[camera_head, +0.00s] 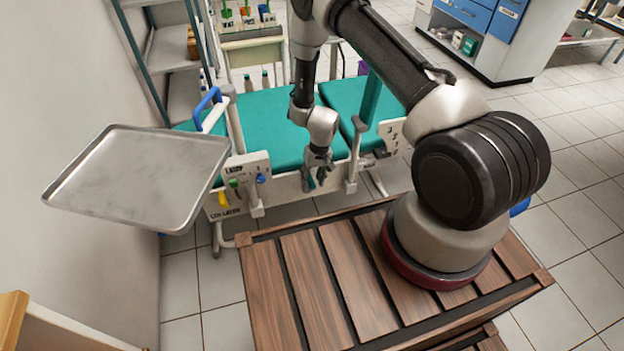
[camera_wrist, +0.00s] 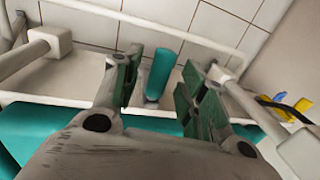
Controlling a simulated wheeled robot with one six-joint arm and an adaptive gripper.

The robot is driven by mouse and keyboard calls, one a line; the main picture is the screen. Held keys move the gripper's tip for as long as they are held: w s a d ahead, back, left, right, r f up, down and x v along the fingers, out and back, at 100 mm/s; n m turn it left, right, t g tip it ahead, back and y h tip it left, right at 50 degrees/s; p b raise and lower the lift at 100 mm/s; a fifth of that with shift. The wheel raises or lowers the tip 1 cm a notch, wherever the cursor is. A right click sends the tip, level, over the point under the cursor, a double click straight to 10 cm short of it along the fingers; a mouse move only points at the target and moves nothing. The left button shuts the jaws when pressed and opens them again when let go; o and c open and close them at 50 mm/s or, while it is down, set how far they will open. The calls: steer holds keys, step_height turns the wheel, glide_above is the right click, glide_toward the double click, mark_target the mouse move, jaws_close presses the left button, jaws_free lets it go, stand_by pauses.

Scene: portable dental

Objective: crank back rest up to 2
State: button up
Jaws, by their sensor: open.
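A dental couch with teal cushions (camera_head: 270,130) stands beyond my wooden-topped base in the head view. A raised teal panel (camera_head: 370,97) stands at its right part. A white plate with numbers (camera_head: 391,138) sits at the right of its near side; I cannot read a setting. My gripper (camera_head: 319,181) hangs at the couch's near edge, left of that plate. In the wrist view my gripper (camera_wrist: 157,82) is open, with green finger pads. A teal cylindrical handle (camera_wrist: 160,74) shows between the fingers, with space on both sides; its base is hidden.
A metal tray (camera_head: 140,172) juts out at the left. A white panel (camera_head: 246,172) with yellow, green and blue levers is left of my gripper. A white post (camera_head: 352,155) stands close on its right. Shelves (camera_head: 170,50) stand behind left. Tiled floor (camera_head: 580,200) at right is free.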

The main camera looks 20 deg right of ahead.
steer(key=shift+f, duration=0.4)
jaws_close()
steer(key=shift+a, duration=0.15)
steer(key=a+f, duration=0.3)
steer(key=a, duration=0.5)
steer(key=shift+a+f, duration=0.25)
steer(key=shift+a, duration=0.1)
jaws_free()
steer(key=shift+d, duration=0.1)
